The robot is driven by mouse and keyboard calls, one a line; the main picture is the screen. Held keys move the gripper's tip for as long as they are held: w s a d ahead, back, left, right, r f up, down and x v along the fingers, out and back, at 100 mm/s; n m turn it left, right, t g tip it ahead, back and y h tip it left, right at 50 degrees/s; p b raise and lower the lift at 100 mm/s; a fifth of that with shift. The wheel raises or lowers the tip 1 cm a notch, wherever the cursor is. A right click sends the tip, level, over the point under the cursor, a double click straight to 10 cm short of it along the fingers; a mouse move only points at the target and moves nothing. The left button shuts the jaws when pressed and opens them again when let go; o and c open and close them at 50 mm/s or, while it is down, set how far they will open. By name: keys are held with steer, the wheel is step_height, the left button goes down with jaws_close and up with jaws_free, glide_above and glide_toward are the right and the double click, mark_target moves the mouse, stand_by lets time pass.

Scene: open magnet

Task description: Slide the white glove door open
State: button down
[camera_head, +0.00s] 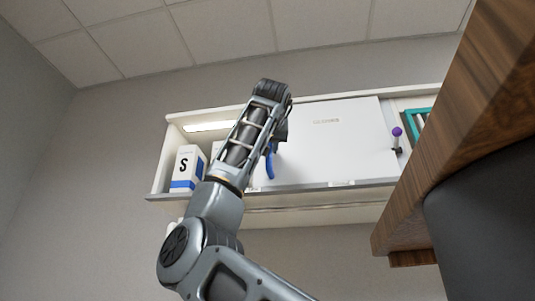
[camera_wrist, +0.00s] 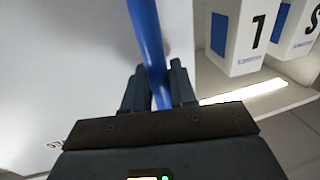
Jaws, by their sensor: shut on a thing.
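The white glove door (camera_head: 335,130) is a flat panel on the wall cabinet and covers its middle. Faint lettering shows near its top. The left bay of the cabinet is open. A blue bar handle (camera_head: 269,166) stands on the door near its left edge. In the wrist view the blue handle (camera_wrist: 146,32) runs between the two dark fingers of my gripper (camera_wrist: 158,86), which is shut on it. The white door (camera_wrist: 60,70) also fills the left of the wrist view. In the head view my arm hides most of the gripper and part of the door's left edge.
A white and blue box marked S (camera_head: 185,168) stands in the open left bay. The wrist view shows a box marked 1 (camera_wrist: 238,35) beside it. A purple-knobbed item (camera_head: 397,134) and teal rack (camera_head: 416,120) are at right. A wooden edge (camera_head: 475,120) fills the near right.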

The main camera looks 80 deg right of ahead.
steer(key=shift+s, duration=0.2)
steer(key=c, duration=1.1)
jaws_free()
steer(key=b+v, duration=0.2)
steer(key=v, duration=0.5)
steer(key=shift+s+a+r, duration=0.1)
steer(key=shift+a, duration=0.3)
